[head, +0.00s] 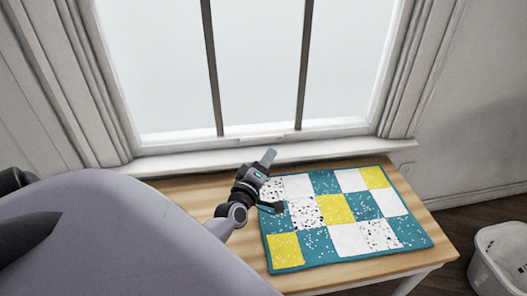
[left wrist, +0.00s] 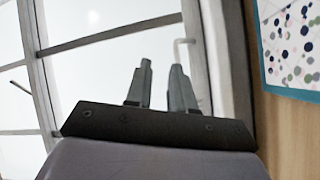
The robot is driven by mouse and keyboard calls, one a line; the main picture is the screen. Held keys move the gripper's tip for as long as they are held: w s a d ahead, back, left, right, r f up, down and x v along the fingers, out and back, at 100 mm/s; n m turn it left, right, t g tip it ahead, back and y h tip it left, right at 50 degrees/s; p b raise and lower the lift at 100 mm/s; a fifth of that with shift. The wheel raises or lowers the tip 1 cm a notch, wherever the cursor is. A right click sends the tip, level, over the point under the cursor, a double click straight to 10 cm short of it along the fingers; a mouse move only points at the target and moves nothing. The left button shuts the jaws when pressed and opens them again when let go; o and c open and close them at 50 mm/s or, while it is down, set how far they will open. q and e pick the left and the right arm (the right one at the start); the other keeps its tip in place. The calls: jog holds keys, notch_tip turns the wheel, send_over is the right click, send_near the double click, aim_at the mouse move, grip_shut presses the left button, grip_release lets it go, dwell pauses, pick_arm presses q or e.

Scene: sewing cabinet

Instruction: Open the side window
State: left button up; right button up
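The side window (head: 262,65) has a white frame, pale panes and two dark upright bars. Its lower sash (head: 330,128) looks down against the sill. A small pale lift piece (head: 262,138) shows at the middle of the bottom rail. My left gripper (head: 270,182) is in front of the window, above the table, below and apart from that rail in the picture. In the left wrist view its two fingers (left wrist: 162,85) stand apart with nothing between them. A pale hooked piece (left wrist: 184,42), likely the lift, shows beyond the fingertips. My right gripper is not seen.
A wooden table (head: 185,195) stands under the window. A teal, yellow and white patchwork quilt (head: 340,210) lies flat on it, close beside and below the gripper. The sill (head: 200,163) juts out at the back. A white bin (head: 500,255) stands on the floor at right.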

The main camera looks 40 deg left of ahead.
aim_at(263, 137)
pick_arm(q)
jog(key=w+a+n+y+b, duration=0.1)
jog(key=w+a+n+b, duration=0.1)
jog(key=a, duration=0.1)
jog(key=w+a+f+n+y+b, duration=0.1)
jog(key=w+a+n+b, duration=0.1)
jog(key=a, duration=0.1)
jog(key=w+a+f+n+y+b, duration=0.1)
jog(key=w+a+n+y+b, duration=0.1)
jog(key=w, duration=0.1)
jog(key=shift+w+a, duration=0.1)
jog(key=shift+a, duration=0.3)
jog(key=shift+w+a+r+b, duration=0.2)
jog(key=shift+w+a+b, duration=0.1)
jog(key=shift+w, duration=0.25)
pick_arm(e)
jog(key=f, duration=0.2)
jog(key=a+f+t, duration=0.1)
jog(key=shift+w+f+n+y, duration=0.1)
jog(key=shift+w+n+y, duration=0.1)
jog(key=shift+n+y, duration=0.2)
pick_arm(q)
jog(key=shift+c, duration=0.3)
grip_shut()
